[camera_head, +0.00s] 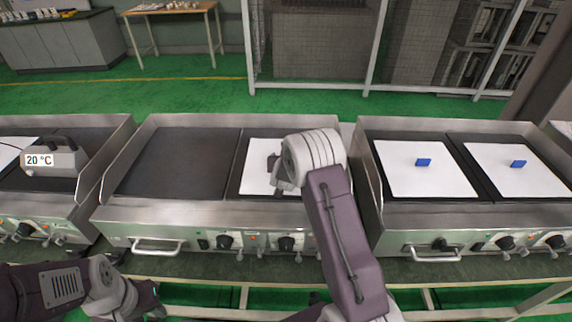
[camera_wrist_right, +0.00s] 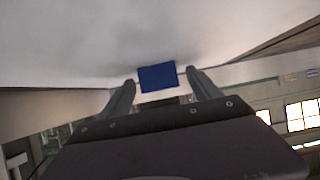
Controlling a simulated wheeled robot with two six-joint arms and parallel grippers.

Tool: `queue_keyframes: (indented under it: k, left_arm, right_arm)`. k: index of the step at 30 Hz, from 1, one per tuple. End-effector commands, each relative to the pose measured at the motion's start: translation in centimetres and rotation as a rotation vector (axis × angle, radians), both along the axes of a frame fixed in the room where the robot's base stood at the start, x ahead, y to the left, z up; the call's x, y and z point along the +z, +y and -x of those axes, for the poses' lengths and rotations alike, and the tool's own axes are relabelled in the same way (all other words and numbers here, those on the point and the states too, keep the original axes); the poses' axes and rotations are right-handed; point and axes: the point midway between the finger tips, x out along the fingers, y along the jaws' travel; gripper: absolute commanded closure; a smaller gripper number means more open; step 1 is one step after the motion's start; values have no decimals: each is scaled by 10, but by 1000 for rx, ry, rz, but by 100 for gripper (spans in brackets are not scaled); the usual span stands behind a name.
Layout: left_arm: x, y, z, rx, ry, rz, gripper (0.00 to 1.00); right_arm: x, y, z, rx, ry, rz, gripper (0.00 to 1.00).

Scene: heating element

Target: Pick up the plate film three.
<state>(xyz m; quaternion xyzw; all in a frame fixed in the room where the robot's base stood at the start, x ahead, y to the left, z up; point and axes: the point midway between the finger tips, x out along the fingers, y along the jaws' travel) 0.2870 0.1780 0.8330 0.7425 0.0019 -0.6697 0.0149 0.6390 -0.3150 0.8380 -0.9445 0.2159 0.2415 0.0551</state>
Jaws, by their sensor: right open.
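A white plate film (camera_head: 257,178) lies on the right plate of the middle heating unit, partly hidden by my right arm. My right gripper (camera_head: 273,167) is over this film. In the right wrist view the right gripper (camera_wrist_right: 160,78) is open, with a blue tab (camera_wrist_right: 157,77) between its fingertips and the white film surface (camera_wrist_right: 75,45) behind it. The tab does not look clamped. Two more white films with blue tabs, left (camera_head: 405,180) and right (camera_head: 530,182), lie on the right-hand unit. My left gripper (camera_head: 152,298) is low at the left front, its jaws unclear.
The middle unit's left plate (camera_head: 178,160) is bare and dark. Raised metal rims and front knobs (camera_head: 225,241) border the units. A metal block with a handle (camera_head: 55,160), labelled 20 °C, stands on the left unit beside another white sheet (camera_head: 12,150).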

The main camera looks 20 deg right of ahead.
Motion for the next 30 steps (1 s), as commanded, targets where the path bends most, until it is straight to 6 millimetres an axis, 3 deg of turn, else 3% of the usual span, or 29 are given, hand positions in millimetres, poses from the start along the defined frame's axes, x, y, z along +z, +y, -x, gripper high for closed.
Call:
queue_keyframes:
  k: [1,6,9,17,25,30]
  left_arm:
    - [0,0,0,0,0,0,64]
    - [0,0,0,0,0,0,64]
    - [0,0,0,0,0,0,64]
    - [1,0,0,0,0,0,64]
    - [14,0,0,0,0,0,64]
    - [15,0,0,0,0,0,64]
  right_arm:
    - [0,0,0,0,0,0,27]
    - [0,0,0,0,0,0,75]
    - [0,0,0,0,-1,0,95]
    - [4,0,0,0,0,0,95]
    - [46,0,0,-1,-5,1,95]
    - [66,15,34,1,-2,1,95]
